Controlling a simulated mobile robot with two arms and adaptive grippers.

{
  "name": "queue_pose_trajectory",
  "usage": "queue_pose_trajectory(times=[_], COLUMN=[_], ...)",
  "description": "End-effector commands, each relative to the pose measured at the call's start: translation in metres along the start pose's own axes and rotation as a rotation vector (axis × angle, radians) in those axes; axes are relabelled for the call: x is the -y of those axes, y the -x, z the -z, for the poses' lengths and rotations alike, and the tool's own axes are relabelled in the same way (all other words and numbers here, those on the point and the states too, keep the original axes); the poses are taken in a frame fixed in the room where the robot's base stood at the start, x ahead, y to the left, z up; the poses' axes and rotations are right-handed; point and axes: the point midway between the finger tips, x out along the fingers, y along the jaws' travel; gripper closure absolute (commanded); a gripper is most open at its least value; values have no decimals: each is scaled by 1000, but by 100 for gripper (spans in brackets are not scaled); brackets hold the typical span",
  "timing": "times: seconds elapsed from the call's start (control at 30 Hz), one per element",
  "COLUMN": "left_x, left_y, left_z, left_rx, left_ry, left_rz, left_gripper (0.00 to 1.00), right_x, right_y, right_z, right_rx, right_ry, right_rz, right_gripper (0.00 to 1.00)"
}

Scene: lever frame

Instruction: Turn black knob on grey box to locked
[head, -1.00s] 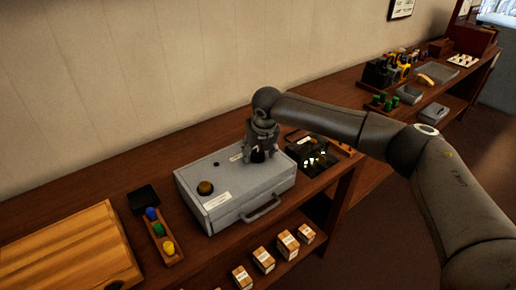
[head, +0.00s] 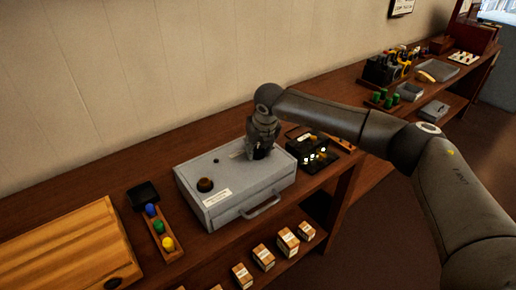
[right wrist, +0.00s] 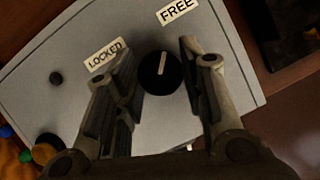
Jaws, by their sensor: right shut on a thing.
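The grey box (head: 232,205) sits on the wooden bench, with a handle on its front. The black knob (right wrist: 160,72) is on the box's top and has a white pointer line. The line points nearly at the FREE label (right wrist: 177,10), up the right wrist view; the LOCKED label (right wrist: 105,55) is to the left. My right gripper (right wrist: 160,82) is over the knob from above, one finger on each side, shut on it. In the head view my right gripper (head: 262,153) hides the knob. My left gripper is not in view.
A black tray (head: 310,150) stands close right of the box. Small cartons (head: 263,258) are on the shelf below.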

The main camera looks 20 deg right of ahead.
Motion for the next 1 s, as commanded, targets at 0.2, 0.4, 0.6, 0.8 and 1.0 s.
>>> queue_pose_trajectory(times=[0.2, 0.4, 0.6, 0.8, 1.0], left_x=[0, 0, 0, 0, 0], left_y=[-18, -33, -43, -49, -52], left_z=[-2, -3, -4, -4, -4], left_rx=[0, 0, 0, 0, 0], left_ry=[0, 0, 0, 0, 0], left_rz=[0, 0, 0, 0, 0], left_gripper=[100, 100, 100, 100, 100], right_x=[2, 2, 3, 4, 4], right_y=[-3, -3, -2, -1, -1], right_z=[1, 0, -1, -2, -3], right_rx=[2, 3, 3, 3, 3], right_ry=[124, 291, 465, 641, 817], right_rz=[-53, -123, -197, -268, -341], right_gripper=[87, 87, 87, 87, 87])
